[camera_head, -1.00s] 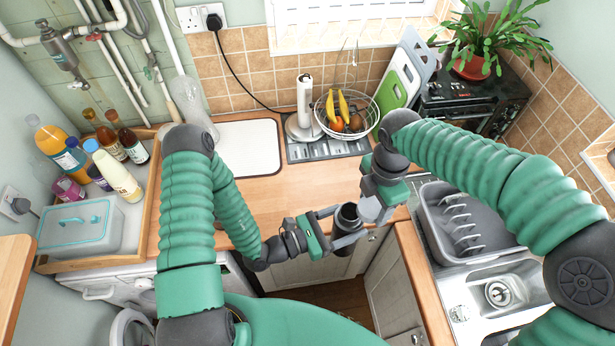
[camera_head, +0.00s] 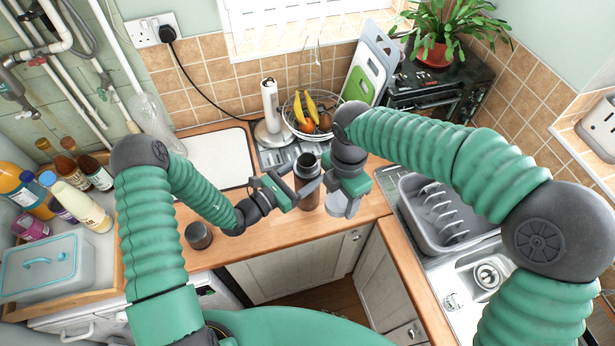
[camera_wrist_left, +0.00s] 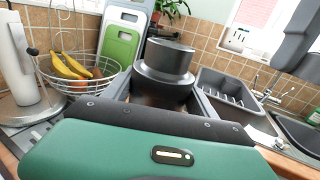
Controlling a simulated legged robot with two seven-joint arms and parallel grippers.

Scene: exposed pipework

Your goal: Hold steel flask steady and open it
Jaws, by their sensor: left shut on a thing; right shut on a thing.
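The steel flask (camera_head: 308,195) has a dark top and a brownish body. It stands upright over the worktop in front of the fruit basket. My left gripper (camera_head: 296,193) is shut around its side. In the left wrist view the flask's stepped dark grey top (camera_wrist_left: 169,56) rises between my fingers. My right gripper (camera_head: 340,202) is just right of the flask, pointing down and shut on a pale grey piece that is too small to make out. A short dark cylinder (camera_head: 198,235), perhaps a cup or cap, stands on the worktop left of my left gripper.
A wire fruit basket (camera_head: 307,118), a paper-towel roll (camera_head: 271,106) and a white board (camera_head: 218,157) are behind. A grey dish rack (camera_head: 440,215) and sink (camera_head: 488,277) lie right. A wooden tray of bottles (camera_head: 118,262) is left. The front worktop is mostly clear.

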